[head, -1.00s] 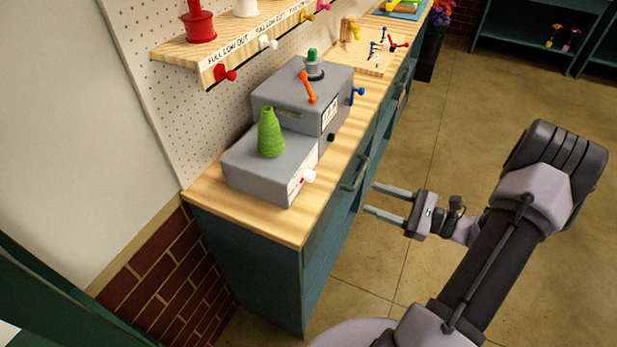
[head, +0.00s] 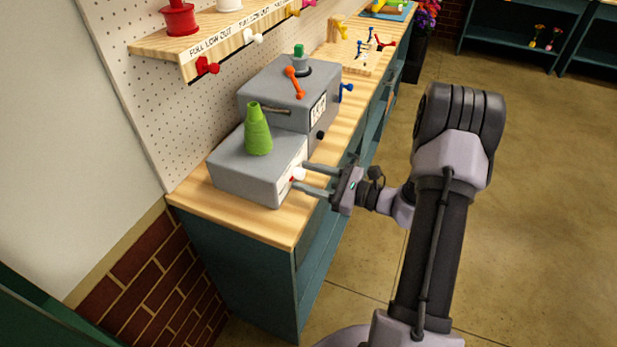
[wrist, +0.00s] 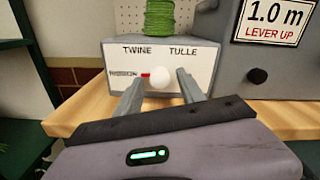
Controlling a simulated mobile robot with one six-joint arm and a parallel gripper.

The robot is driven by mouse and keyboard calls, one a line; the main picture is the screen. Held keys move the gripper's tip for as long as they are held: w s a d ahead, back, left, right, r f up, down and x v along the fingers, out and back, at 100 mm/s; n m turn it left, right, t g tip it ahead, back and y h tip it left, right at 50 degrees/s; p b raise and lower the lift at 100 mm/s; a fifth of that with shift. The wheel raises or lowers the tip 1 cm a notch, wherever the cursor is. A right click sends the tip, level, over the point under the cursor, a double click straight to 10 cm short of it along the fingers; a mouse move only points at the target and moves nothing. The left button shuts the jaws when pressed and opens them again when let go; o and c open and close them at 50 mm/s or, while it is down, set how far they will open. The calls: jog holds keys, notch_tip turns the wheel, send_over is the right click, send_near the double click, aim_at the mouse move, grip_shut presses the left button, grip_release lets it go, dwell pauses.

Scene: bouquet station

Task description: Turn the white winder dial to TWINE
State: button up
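The white winder dial (wrist: 161,77) is on the front face of the grey winder box (wrist: 200,63). Its red pointer faces left, toward the RIBBON label (wrist: 123,74). The TWINE label (wrist: 137,50) is above left of the dial and the TULLE label (wrist: 183,51) is above right. My gripper (wrist: 159,75) is open, one finger on each side of the dial, with visible gaps between. In the head view the dial (head: 299,174) lies between my fingertips (head: 301,177) at the box's front.
A green twine cone (head: 258,132) stands on the winder box. The wooden counter (head: 270,227) has a narrow free strip in front.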

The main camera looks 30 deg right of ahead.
grip_shut()
jog(key=shift+r+m+p, duration=0.1)
jog(key=shift+m+p, duration=0.2)
jog(key=shift+r+m+p, duration=0.1)
jog(key=shift+m+p, duration=0.8)
jog(key=m+p, duration=0.3)
jog(key=shift+m, duration=0.3)
jog(key=m+p, duration=0.3)
jog(key=m, duration=0.2)
jog(key=shift+s+a+m, duration=0.1)
jog(key=shift+m, duration=0.2)
jog(key=shift+f+p, duration=0.2)
jog(key=shift+p, duration=0.1)
jog(key=shift+o, duration=0.9)
grip_release()
